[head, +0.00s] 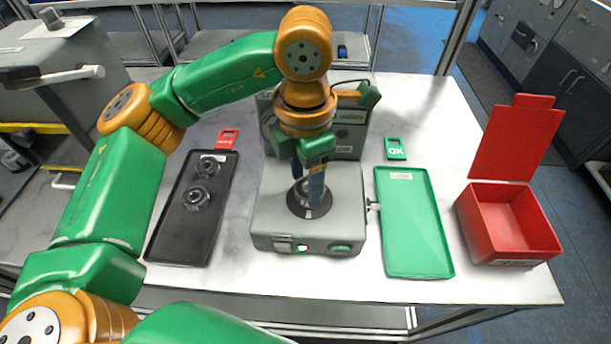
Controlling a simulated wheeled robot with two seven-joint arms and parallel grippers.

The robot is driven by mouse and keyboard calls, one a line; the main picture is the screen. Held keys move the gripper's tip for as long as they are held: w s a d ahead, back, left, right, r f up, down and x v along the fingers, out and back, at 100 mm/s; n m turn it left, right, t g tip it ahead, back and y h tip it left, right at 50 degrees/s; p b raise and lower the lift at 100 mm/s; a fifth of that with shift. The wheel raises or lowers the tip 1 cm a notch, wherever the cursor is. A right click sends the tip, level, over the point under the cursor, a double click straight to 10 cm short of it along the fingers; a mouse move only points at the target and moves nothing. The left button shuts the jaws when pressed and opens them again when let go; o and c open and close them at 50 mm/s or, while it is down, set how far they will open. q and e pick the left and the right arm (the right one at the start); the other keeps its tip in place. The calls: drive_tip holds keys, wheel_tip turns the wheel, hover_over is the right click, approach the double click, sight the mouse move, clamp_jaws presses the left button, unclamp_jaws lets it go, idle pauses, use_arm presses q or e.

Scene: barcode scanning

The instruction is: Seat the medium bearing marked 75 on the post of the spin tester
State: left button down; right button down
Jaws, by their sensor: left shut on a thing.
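The spin tester (265,215) is a grey box in the middle of the table, with a dark round plate (323,211) on its top. My left gripper (312,195) points down over this plate, in the middle of the tester. It is shut on a small silver ring-like part (299,189), seemingly the bearing, largely hidden by the fingers. The post is hidden, and I cannot tell whether the bearing is around it or above it. No marking 75 is readable. My right gripper is out of view.
A black tray (180,240) at left holds two other bearings (197,198). A green tray (415,230) lies at right, with an OK sign (396,149) behind it. A red sign (228,138) stands behind the black tray. An open red bin (490,240) is far right.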

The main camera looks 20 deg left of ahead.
use_arm(q)
drive_tip(key=shift+f+b, duration=0.35)
drive_tip(key=shift+c, duration=0.2)
unclamp_jaws()
drive_tip(key=shift+r, duration=0.1)
drive_tip(key=shift+o, duration=0.2)
drive_tip(key=shift+r, duration=0.1)
wheel_tip(320, 180, up, 7)
drive_tip(key=p, duration=0.6)
drive_tip(key=shift+r, duration=0.15)
drive_tip(key=shift+r, duration=0.1)
